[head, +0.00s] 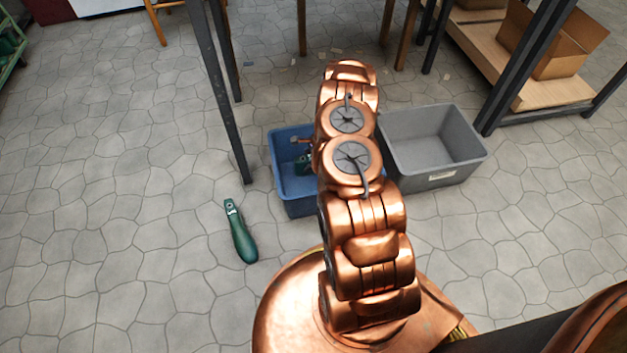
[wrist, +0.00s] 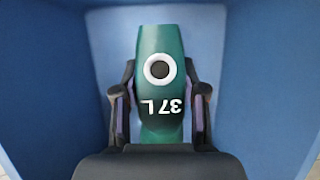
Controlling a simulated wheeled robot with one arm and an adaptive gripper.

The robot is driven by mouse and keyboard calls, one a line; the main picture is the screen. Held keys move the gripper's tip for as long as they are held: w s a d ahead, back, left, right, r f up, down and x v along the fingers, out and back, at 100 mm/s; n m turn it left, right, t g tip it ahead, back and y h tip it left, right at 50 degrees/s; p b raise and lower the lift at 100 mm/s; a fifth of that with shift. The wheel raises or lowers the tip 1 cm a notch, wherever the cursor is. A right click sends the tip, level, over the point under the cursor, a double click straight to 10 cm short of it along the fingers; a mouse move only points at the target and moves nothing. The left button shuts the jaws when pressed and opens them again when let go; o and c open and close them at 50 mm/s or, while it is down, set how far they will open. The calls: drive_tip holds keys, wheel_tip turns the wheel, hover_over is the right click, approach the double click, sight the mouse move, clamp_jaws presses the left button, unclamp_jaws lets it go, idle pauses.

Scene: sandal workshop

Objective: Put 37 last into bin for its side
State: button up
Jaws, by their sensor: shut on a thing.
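A green shoe last marked "37 L" (wrist: 160,75) is between the two fingers of my gripper (wrist: 160,105) in the wrist view. The fingers are shut on its sides. Blue walls surround it there, so it is inside or just over the blue bin (head: 287,197). In the head view my arm hides most of the last, and a small green part (head: 303,163) shows in the blue bin. The grey bin (head: 433,142) stands right of the blue one and looks empty, with a pale label on its front. A second green last (head: 241,232) lies on the floor left of the blue bin.
A wooden shelf with an open cardboard box (head: 562,50) is at the back right.

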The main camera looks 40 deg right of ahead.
drive_tip(key=shift+f+b, duration=1.3)
drive_tip(key=shift+f, duration=3.05)
drive_tip(key=shift+f, duration=0.15)
drive_tip(key=o, duration=1.1)
drive_tip(key=shift+o, duration=0.2)
